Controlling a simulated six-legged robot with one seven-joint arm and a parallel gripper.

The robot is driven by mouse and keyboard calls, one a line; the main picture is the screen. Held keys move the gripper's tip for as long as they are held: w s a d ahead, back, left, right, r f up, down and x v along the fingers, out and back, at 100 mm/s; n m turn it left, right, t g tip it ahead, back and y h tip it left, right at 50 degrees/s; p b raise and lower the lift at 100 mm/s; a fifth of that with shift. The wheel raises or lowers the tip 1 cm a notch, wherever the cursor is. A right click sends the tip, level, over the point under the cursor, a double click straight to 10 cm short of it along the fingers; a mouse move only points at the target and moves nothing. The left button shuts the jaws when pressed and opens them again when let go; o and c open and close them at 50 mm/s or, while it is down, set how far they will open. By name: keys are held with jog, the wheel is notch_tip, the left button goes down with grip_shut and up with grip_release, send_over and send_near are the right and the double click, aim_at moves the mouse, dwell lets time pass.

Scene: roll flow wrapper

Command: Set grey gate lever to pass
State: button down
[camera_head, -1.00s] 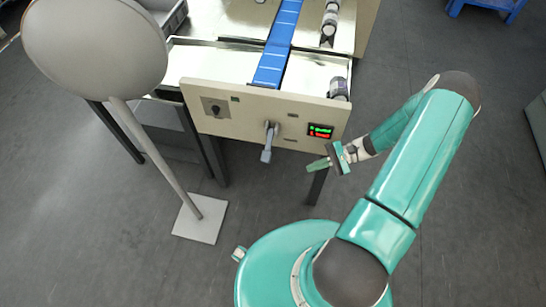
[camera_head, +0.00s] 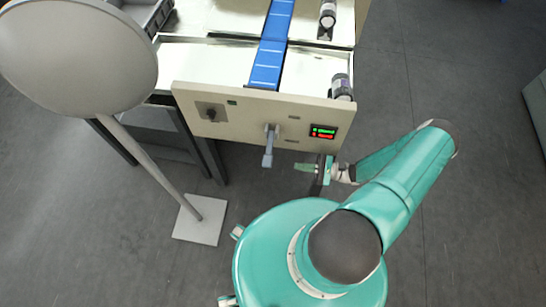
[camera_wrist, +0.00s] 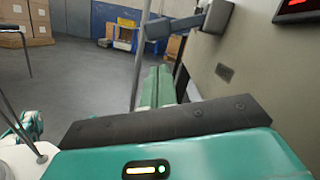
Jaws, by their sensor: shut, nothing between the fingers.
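The grey gate lever (camera_head: 269,146) sits on the front panel (camera_head: 225,121) of the machine. Its handle hangs downward from its pivot. In the wrist view the lever (camera_wrist: 178,27) shows at the top, ahead of my fingers, reaching left from its mount on the panel. My gripper (camera_head: 306,168) is shut and empty, to the right of and slightly below the lever handle, apart from it. In the wrist view my closed green fingers (camera_wrist: 157,88) point forward below the lever. I cannot read any pass marking beside the lever.
A small display (camera_head: 323,132) with green and red text is right of the lever. A dark knob (camera_head: 211,114) is left of it. A blue conveyor (camera_head: 268,60) runs behind the panel. A round grey disc on a pole (camera_head: 75,45) stands at left. Open floor lies at right.

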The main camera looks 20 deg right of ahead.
aim_at(269, 150)
jog(key=x, duration=1)
jog(key=shift+w, duration=0.2)
dwell(0.5)
